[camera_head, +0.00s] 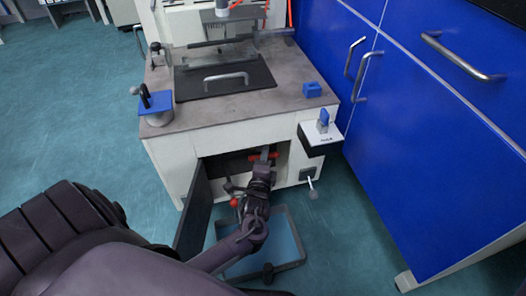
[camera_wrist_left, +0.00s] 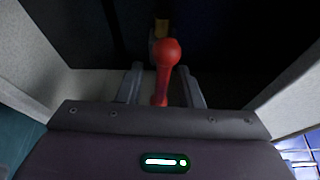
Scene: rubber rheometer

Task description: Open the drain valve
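My left gripper (camera_head: 264,156) reaches into the open lower compartment of the machine. In the left wrist view, its two fingers (camera_wrist_left: 162,82) stand apart on either side of a red, round-ended handle (camera_wrist_left: 168,52). Dark gaps show between handle and fingers. A brassy fitting (camera_wrist_left: 161,27) is behind the handle. In the head view, a red part (camera_head: 275,155) shows beside the fingers, and a red knob (camera_head: 233,202) sits lower left. I cannot tell which of these is the handle in the wrist view. The valve's body is mostly hidden. My right gripper is out of view.
The compartment's dark door (camera_head: 193,212) hangs open on the left. A blue-bottomed tray (camera_head: 290,225) is on the floor under my arm. A small shelf (camera_head: 322,137) and a lever (camera_head: 312,187) stick out at the right. Blue cabinets (camera_head: 430,130) close off the right side.

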